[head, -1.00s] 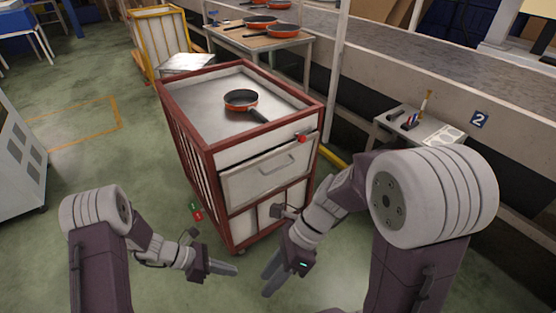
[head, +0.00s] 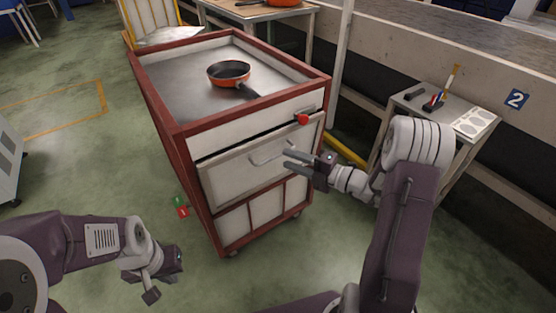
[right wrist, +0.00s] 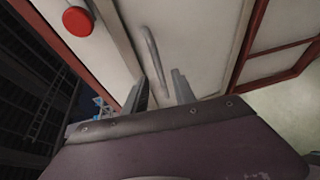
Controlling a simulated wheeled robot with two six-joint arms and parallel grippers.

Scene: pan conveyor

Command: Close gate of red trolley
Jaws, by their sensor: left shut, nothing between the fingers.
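The red trolley (head: 222,222) stands in the middle of the head view. Its pale front gate (head: 235,183) leans out at the top, with a dark gap above it. The gate's bar handle (head: 262,160) also shows in the right wrist view (right wrist: 154,58). A red knob (head: 302,119) sits above the gate; the wrist view shows it too (right wrist: 77,21). My right gripper (head: 298,162) is open in front of the handle. In the wrist view the handle's end lies between its fingers (right wrist: 160,92); contact is unclear. My left gripper (head: 172,262) is shut and empty, low left of the trolley, its fingers mostly hidden.
An orange frying pan (head: 229,75) lies on the trolley's top. A small side table (head: 412,112) with tools stands to the right, beside the conveyor (head: 430,60). A wooden table (head: 290,22) and a yellow-framed trolley (head: 150,12) stand behind.

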